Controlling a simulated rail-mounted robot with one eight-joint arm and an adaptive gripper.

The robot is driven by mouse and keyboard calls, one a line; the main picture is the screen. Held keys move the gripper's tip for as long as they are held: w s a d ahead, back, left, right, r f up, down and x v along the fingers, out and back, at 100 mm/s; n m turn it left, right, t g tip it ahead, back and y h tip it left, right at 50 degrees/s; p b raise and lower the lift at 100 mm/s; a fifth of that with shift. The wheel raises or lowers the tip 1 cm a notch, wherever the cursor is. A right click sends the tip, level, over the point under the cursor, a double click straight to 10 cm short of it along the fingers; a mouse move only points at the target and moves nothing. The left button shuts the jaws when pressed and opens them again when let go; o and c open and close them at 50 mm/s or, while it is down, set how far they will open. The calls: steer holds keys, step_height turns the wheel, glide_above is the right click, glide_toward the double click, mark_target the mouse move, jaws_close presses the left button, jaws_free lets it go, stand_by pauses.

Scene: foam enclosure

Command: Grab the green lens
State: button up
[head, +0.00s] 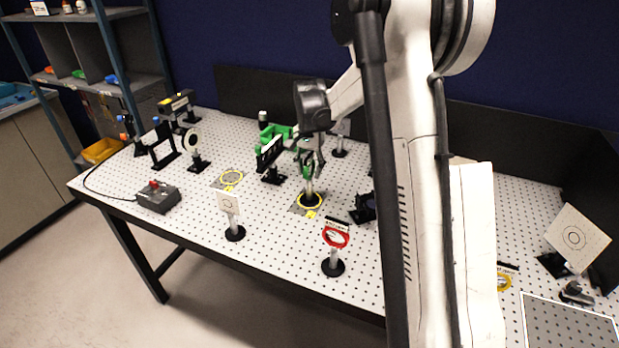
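A small green-rimmed piece, which looks like the green lens (306,171), stands on a grey post with a dark round base. The base sits on a yellow ring marker (309,206) near the middle of the perforated table. My gripper (312,160) points down at the top of this piece, with its fingers beside or around the green part. The fingers overlap the green part in this view, so I cannot tell whether they touch it or are closed. A red-rimmed lens (335,237) stands on its own post nearer the front edge.
A black holder (270,153) and a larger green part (275,133) are close behind left. A control box (158,196) is at left. My arm hides the table's right-middle.

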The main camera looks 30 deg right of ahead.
steer(key=shift+f, duration=0.2)
jaws_close()
steer(key=shift+r, duration=0.1)
